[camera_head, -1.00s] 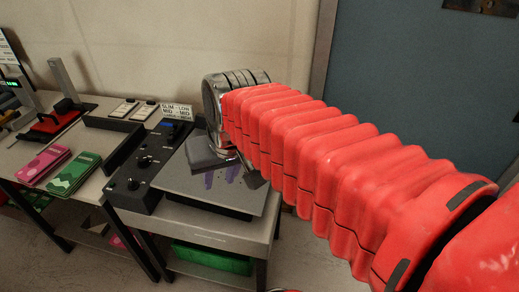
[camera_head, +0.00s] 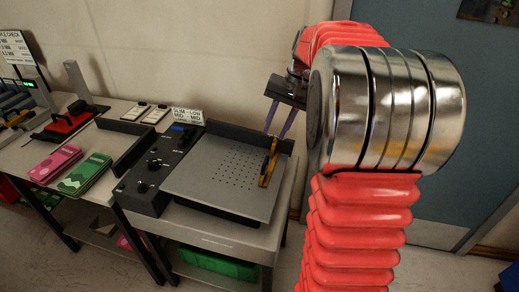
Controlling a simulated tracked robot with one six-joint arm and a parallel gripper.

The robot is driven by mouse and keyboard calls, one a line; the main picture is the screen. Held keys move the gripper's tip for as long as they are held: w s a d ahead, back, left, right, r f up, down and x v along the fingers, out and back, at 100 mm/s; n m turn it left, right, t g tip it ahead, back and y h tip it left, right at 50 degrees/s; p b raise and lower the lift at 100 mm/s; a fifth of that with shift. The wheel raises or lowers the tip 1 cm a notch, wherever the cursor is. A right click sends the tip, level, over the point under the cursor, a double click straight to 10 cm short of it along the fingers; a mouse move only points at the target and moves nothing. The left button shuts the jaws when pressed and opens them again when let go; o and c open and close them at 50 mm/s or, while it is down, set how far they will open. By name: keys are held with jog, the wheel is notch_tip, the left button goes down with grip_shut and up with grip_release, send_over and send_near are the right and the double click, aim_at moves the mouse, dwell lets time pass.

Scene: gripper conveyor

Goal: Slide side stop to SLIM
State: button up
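The side stop appears to be the upright yellow and dark piece (camera_head: 268,167) near the right edge of the grey perforated plate (camera_head: 215,170). My gripper (camera_head: 274,135) points down at the back right of the plate, by the far end of the yellow piece. Its two purple fingers are apart, with a gap between them. I cannot tell whether the fingertips touch the piece. A label card (camera_head: 187,115) behind the control panel carries SLIM, LOW and MID lettering, partly unreadable.
A black control panel (camera_head: 150,165) with knobs lies left of the plate. Pink (camera_head: 54,163) and green (camera_head: 85,173) packs lie on the left table, near a red fixture (camera_head: 70,122). A dark wall (camera_head: 250,135) edges the plate's back. My arm fills the right side.

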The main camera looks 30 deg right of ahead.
aim_at(266, 160)
jog(key=d, duration=0.1)
jog(key=d+f, duration=0.1)
jog(key=shift+w+d+m, duration=0.25)
jog(key=shift+d+m, duration=0.05)
jog(key=shift+d, duration=0.05)
jog(key=x, duration=1.3)
jog(key=shift+a+f, duration=0.3)
jog(key=shift+f, duration=0.05)
jog(key=shift+c, duration=0.6)
grip_shut()
